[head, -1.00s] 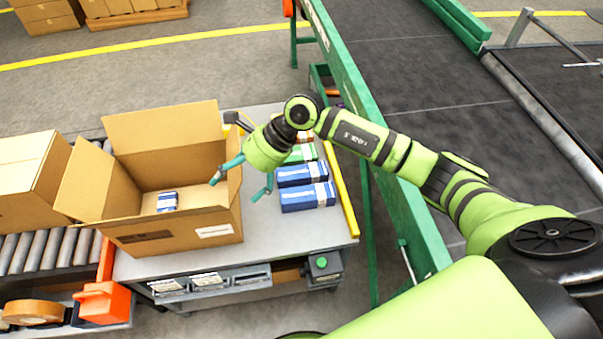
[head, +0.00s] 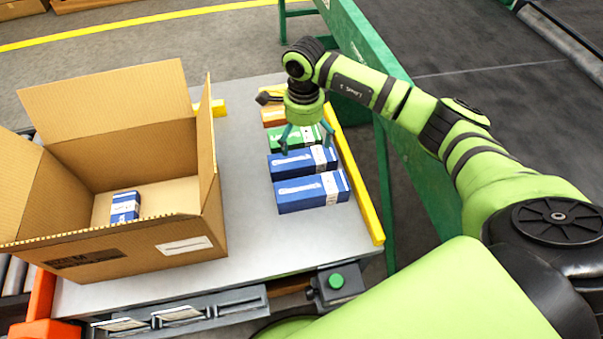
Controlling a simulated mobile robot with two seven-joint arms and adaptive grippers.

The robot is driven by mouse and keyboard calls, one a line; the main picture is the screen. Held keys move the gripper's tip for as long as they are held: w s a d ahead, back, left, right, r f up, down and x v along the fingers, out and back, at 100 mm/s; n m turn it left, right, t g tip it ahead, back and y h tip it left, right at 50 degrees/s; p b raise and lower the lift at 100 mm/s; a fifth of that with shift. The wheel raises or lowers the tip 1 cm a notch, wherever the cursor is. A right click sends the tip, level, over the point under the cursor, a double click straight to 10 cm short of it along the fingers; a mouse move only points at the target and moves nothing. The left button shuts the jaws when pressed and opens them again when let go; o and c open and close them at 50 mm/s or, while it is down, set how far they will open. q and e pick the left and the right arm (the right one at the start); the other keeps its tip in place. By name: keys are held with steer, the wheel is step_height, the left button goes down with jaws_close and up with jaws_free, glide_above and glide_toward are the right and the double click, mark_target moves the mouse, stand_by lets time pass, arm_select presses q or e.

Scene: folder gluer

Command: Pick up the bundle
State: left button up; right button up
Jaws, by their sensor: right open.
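Several bundles with white bands lie in a column on the grey table. The nearest is a blue bundle (head: 311,192), with a second blue bundle (head: 298,164) just behind it. A green bundle (head: 284,140) and an orange bundle (head: 271,116) lie farther back. My right gripper (head: 307,146) is open, fingers pointing down, over the green bundle and the second blue one. I cannot tell if its fingertips touch either. Another blue bundle (head: 125,207) lies inside the open carton (head: 190,242). My left gripper is not in view.
The table (head: 248,230) is bare between the carton and the bundles. A yellow rail (head: 358,187) runs along the table's right edge, with a green machine frame (head: 412,150) beyond. The carton's raised right flap (head: 207,140) stands left of the bundles.

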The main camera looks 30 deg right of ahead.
mark_target(304, 161)
steer(key=shift+f, duration=0.6)
steer(key=shift+s+f, duration=0.1)
steer(key=shift+f, duration=0.45)
step_height(304, 161, down, 4)
steer(key=shift+f+p, duration=0.25)
steer(key=shift+p, duration=0.05)
steer(key=shift+f, duration=0.65)
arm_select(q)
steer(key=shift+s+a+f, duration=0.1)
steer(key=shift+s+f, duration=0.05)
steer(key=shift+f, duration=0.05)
arm_select(e)
steer(key=c, duration=1.2)
